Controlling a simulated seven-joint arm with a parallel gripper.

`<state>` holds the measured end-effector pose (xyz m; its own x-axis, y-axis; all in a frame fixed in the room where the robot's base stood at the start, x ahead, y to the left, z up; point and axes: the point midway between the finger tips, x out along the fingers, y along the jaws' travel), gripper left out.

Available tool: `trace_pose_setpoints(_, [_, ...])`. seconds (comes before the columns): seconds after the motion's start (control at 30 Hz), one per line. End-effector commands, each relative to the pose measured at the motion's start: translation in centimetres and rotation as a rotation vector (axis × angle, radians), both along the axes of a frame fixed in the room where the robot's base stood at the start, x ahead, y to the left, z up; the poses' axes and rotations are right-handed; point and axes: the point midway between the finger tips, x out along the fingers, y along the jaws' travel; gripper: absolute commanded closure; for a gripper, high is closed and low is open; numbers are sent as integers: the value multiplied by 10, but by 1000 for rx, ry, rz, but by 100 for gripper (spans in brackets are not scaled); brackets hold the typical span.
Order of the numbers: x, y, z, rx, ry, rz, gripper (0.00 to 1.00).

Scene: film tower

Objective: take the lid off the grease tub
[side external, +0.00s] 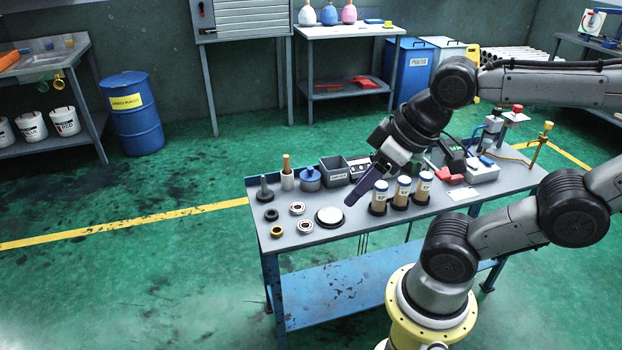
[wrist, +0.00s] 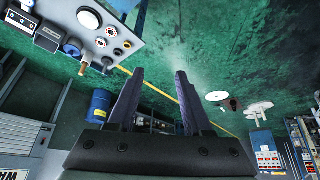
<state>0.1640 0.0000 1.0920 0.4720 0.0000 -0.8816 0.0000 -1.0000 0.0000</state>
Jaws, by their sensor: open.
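A squat blue-grey pot with a knobbed lid (side external: 310,179), which I take for the grease tub, stands on the bench, its lid on. In the wrist view it shows at the upper left (wrist: 47,38). My gripper (side external: 350,200) is above the bench, to the right of the pot and apart from it, angled down to the left. In the wrist view my two purple fingers (wrist: 160,72) are spread with nothing between them.
A white disc (side external: 329,216) and several small rings lie in front. Three amber jars (side external: 402,191) stand right of my gripper. The bench's left edge (side external: 256,225) is near the rings.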

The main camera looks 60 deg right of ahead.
Motion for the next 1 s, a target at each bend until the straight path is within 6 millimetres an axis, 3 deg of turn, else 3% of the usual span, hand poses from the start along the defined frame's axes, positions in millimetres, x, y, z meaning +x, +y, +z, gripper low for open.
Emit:
trace_pose_setpoints(0.43, [0, 0, 0, 0, 0, 0, 50])
trace_pose_setpoints(0.53, [0, 0, 0, 0, 0, 0, 36])
trace_pose_setpoints(0.87, [0, 0, 0, -8, 0, 16, 36])
trace_pose_setpoints(1.0, [-2, 0, -1, -76, 12, 144, 36])
